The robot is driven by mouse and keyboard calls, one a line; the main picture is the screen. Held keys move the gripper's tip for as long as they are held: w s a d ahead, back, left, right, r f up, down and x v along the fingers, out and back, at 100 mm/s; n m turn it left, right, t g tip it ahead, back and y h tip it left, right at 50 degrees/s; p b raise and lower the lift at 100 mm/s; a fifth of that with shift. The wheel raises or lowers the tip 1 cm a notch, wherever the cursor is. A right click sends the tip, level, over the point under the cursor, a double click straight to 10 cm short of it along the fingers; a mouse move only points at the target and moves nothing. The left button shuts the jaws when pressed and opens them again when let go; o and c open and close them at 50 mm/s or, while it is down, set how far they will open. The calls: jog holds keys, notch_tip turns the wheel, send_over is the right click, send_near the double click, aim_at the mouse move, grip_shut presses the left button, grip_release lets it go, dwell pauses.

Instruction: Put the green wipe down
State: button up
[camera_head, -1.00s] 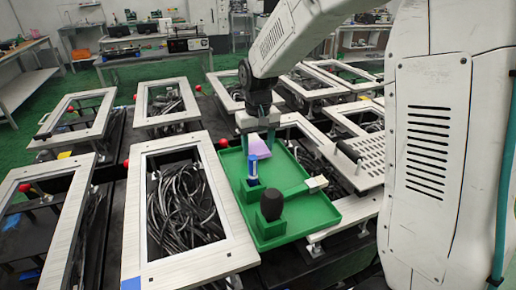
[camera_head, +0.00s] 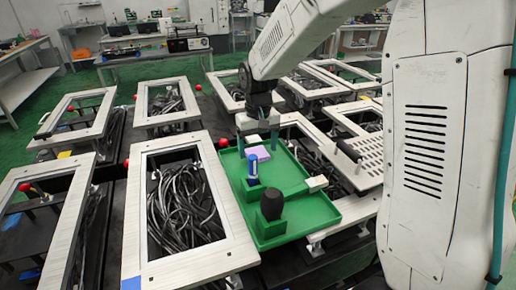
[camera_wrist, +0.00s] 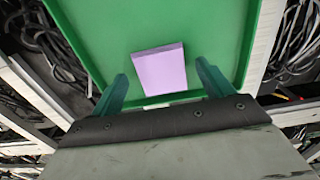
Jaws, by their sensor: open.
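A lilac, flat block or pad (camera_head: 260,154) lies in the far part of the green tray (camera_head: 285,172). It also shows in the wrist view (camera_wrist: 160,70), resting near the tray's edge (camera_wrist: 170,98). No green wipe can be made out; the pad that I see is lilac. My gripper (camera_head: 257,146) is above the far end of the tray, its teal fingers apart. In the wrist view my gripper (camera_wrist: 160,82) is open, with the pad between and just beyond the fingertips, and clear gaps on both sides.
A blue upright item (camera_head: 253,168), a dark rounded object (camera_head: 271,204) and a small cream block (camera_head: 316,183) are in or at the tray. A small whitish piece (camera_head: 253,139) shows between my fingers. Frames with cables (camera_head: 186,205) surround the tray.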

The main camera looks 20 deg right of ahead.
jog(key=r, duration=0.7)
jog(key=shift+s, duration=0.2)
jog(key=s+d+r, duration=0.1)
jog(key=s+r, duration=0.2)
jog(key=s, duration=0.4)
jog(key=s+d+r, duration=0.1)
jog(key=s+r, duration=0.3)
jog(key=s, duration=0.3)
jog(key=s+d+f+t, duration=0.1)
jog(key=s, duration=1.5)
jog(key=shift+s+f, duration=0.35)
jog(key=shift+f, duration=0.05)
jog(key=shift+d, duration=0.1)
